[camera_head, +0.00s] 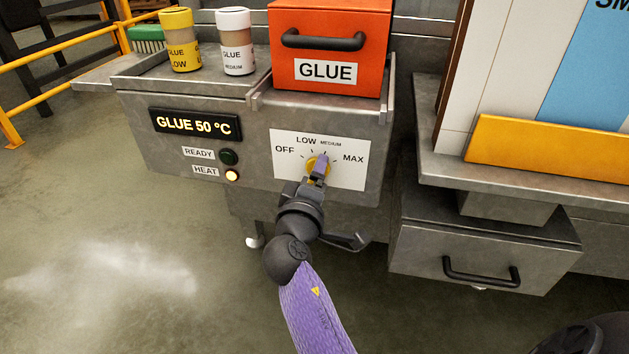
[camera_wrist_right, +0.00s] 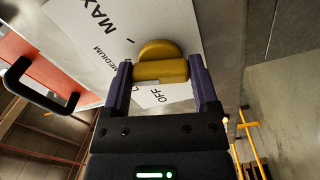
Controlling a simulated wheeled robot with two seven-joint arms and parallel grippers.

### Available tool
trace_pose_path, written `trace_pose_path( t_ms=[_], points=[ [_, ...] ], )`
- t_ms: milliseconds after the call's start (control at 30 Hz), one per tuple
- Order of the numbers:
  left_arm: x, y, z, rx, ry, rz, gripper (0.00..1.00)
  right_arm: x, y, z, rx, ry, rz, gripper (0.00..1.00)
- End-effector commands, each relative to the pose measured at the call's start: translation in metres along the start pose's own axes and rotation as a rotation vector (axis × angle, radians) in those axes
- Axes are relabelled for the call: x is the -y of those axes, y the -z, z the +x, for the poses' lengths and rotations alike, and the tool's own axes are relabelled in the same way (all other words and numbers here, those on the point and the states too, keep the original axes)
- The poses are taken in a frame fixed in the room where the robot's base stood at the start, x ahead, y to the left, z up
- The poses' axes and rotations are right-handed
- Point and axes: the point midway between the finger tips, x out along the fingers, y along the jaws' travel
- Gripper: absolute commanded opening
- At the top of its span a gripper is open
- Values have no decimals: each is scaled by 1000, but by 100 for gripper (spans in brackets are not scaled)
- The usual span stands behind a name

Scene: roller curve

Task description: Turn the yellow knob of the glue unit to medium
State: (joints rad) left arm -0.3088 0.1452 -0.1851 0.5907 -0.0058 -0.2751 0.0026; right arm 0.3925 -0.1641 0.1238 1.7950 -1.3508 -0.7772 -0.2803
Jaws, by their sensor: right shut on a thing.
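The yellow knob (camera_head: 311,163) sits on a white dial plate (camera_head: 348,174) marked OFF, LOW, MEDIUM and MAX, on the front of the grey glue unit. My right gripper (camera_head: 319,166) is at the knob and partly covers it in the head view, so its setting is hard to read. In the right wrist view the knob (camera_wrist_right: 161,69) lies between the two purple fingers of my right gripper (camera_wrist_right: 161,80), which are shut on it. My left gripper is not in view.
A display (camera_head: 195,125) reads GLUE 50 °C. The READY lamp (camera_head: 229,157) is dark and the HEAT lamp (camera_head: 232,175) glows. An orange GLUE box (camera_head: 350,20), a yellow-topped jar (camera_head: 180,40) and a white jar (camera_head: 236,41) stand above. A grey drawer (camera_head: 485,250) is at right.

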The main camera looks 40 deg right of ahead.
Motion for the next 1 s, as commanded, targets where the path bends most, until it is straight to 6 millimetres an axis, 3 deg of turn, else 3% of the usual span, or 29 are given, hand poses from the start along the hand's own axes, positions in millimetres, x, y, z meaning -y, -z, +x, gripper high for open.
trace_pose_path(
  t_ms=[733,767,833,1000],
  points=[
    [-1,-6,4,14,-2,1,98,1,0,0,2,3,73,18],
    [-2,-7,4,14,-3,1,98,1,0,0,2,3,73,83],
    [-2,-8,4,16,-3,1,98,1,0,0,2,3,73,98],
    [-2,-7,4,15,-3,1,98,1,0,0,1,2,73,100]
  ],
)
